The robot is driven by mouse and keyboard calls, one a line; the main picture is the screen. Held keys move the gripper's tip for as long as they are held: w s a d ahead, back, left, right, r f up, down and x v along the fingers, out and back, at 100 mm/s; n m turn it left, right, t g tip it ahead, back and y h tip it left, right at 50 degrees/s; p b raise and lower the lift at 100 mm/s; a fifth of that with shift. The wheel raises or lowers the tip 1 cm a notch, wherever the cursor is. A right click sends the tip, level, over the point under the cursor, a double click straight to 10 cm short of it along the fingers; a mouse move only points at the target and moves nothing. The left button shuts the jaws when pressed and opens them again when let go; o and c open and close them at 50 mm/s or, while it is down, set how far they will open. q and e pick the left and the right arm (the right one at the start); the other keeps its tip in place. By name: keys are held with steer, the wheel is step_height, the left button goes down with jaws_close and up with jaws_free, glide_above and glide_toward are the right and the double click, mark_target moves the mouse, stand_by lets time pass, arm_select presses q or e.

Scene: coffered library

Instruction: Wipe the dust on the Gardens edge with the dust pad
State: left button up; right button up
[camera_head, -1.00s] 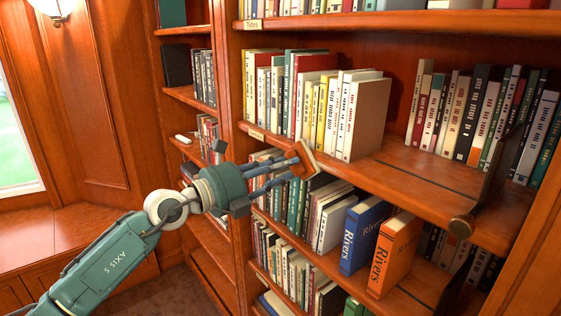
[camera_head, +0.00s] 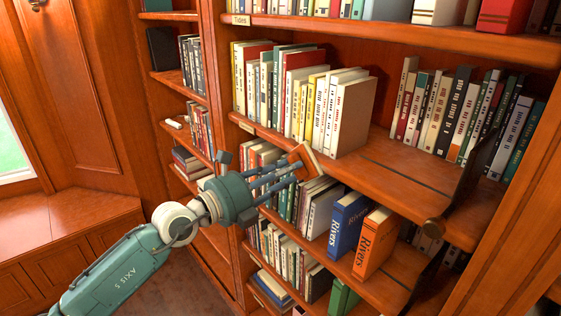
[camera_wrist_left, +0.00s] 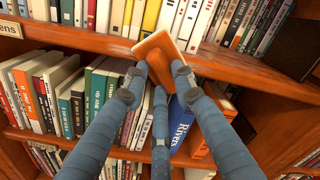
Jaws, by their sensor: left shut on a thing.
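The dust pad, a small orange block with a pale border, shows in the head view (camera_head: 308,160) and the left wrist view (camera_wrist_left: 157,52). My left gripper (camera_head: 290,170) is shut on it, with blue-grey fingers on its sides. The pad is tilted at the front edge of the Gardens shelf (camera_head: 400,217); I cannot tell whether it touches. The wrist view shows this edge (camera_wrist_left: 85,39) and a label (camera_wrist_left: 11,29) ending in "ens". Pale specks show on the edge near the pad, but I cannot tell dust from wood finish. My right gripper is not in view.
Books stand on the Gardens shelf behind its edge, with a bare stretch (camera_head: 385,165) to their right. Blue (camera_head: 349,220) and orange (camera_head: 376,243) Rivers books stand on the shelf below.

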arm_select(q)
steer(key=shift+s+d, duration=0.5)
steer(key=shift+s, duration=0.2)
steer(key=shift+s+d, duration=0.5)
steer(key=shift+s, duration=0.15)
steer(key=shift+s+d+f+b, duration=0.1)
steer(key=shift+s+d+b, duration=0.4)
steer(key=shift+s+b, duration=0.35)
steer(key=shift+w+a, duration=0.15)
steer(key=shift+w, duration=0.15)
steer(key=shift+w+a+b, duration=0.65)
steer(key=shift+w+b, duration=0.2)
steer(key=shift+w, duration=0.15)
steer(key=shift+w+a, duration=0.25)
steer(key=shift+w, duration=0.05)
steer(key=w+a+b, duration=0.5)
steer(key=w, duration=0.2)
steer(key=shift+w+a+b, duration=0.3)
steer(key=shift+w+b, duration=0.05)
